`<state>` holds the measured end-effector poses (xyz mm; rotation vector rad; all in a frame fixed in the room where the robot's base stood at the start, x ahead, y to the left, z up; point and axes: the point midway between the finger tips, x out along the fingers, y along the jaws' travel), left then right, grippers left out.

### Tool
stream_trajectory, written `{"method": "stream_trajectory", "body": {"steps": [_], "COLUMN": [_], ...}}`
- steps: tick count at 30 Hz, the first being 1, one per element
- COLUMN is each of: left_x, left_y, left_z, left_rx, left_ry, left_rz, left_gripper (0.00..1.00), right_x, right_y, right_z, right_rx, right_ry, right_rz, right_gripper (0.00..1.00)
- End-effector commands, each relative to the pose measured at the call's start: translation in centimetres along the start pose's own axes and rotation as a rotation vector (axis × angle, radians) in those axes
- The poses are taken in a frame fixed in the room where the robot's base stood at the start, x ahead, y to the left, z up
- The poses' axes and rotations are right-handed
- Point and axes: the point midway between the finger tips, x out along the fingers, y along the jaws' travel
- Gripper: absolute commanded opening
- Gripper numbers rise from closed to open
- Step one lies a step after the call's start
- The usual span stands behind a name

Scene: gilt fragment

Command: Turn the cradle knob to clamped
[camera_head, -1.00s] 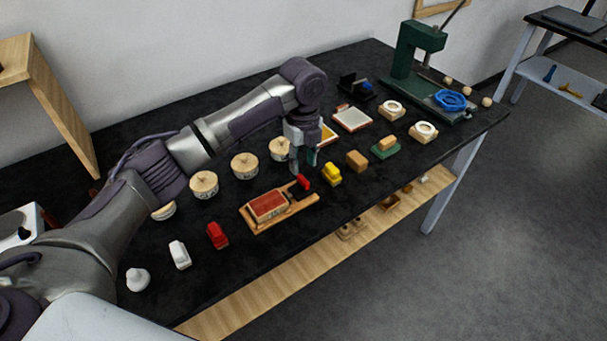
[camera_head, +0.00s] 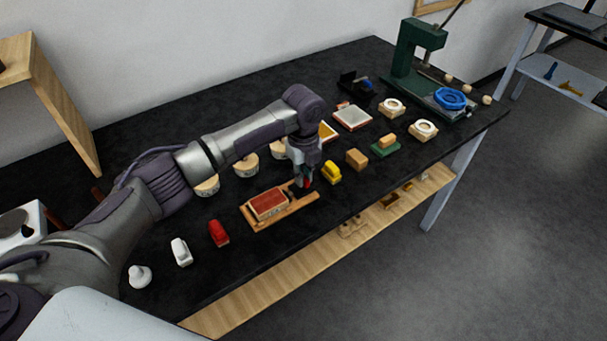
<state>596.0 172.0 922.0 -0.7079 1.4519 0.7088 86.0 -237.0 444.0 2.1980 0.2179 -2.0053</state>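The cradle is a wooden base (camera_head: 298,205) near the front edge of the black table, with a reddish block (camera_head: 267,203) lying in it. A small red knob (camera_head: 308,182) at its right end shows only in part, behind my gripper's fingers. My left gripper (camera_head: 303,181) points down right at the knob, with its fingers at knob height. The view is too small to tell whether the fingers are closed on it or which way the knob is set. My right gripper is not in view.
A yellow piece (camera_head: 332,173) stands close to the right of my gripper. Round wooden-lidded tins (camera_head: 246,165) stand behind the cradle, partly under my arm. A red piece (camera_head: 218,233) and a white one (camera_head: 181,251) stand left. A green press (camera_head: 411,60) stands at the far right.

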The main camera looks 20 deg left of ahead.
Motion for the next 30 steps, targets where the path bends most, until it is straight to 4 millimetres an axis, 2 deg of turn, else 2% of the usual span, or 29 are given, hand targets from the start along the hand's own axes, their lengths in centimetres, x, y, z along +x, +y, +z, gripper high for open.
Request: {"method": "stream_trajectory", "body": {"steps": [8,14,20,30], "left_x": [-0.1,-0.3,-0.5,-0.6], "left_y": [0.0,0.0,0.0,0.0], "left_z": [0.0,0.0,-0.1,-0.1], "left_rx": [-0.009,-0.068,-0.202,-0.52], "left_ry": [0.001,0.002,0.004,0.004], "left_rz": [0.0,0.002,0.001,0.002], "left_gripper": [0.0,0.0,0.0,0.0], "right_x": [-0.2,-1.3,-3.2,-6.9], "right_y": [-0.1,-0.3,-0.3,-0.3], "right_z": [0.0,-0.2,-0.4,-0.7], "right_rx": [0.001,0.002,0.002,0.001], "right_ry": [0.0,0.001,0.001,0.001], "right_rz": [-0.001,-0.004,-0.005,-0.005], "right_gripper": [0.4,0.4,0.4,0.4]}}
